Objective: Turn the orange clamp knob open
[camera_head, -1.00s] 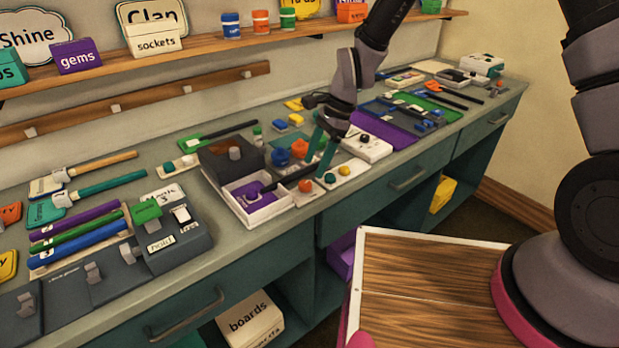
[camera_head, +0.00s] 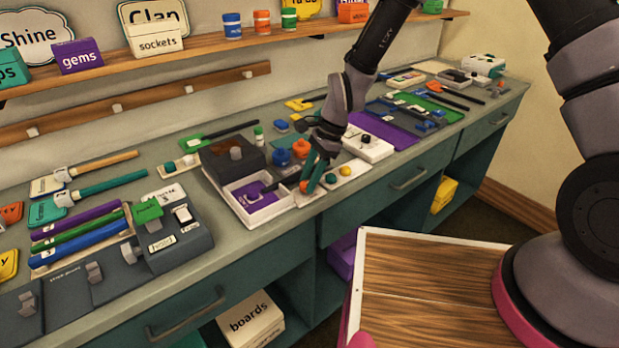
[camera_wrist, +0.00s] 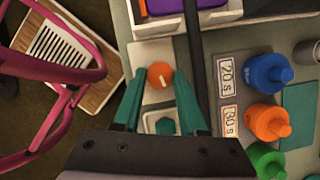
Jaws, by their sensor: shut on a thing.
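The orange clamp knob (camera_wrist: 160,75) is round with a white line on top, and sits on a pale plate. In the wrist view it lies between my two teal fingertips, and my gripper (camera_wrist: 160,82) is shut on it. The white line is tilted slightly from the finger direction. In the head view the orange knob (camera_head: 304,186) shows low beside the fingertips of my gripper (camera_head: 309,180), near the counter's front edge. The fingers partly hide it there.
A teal knob (camera_wrist: 165,126) and a yellow knob (camera_head: 345,170) sit close by. A blue bottle (camera_wrist: 268,73) and an orange bottle (camera_wrist: 267,122) stand behind labels reading 20s and 30s. A dark bar (camera_wrist: 192,40) runs beside one finger. A white tray (camera_head: 245,218) holds a purple piece.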

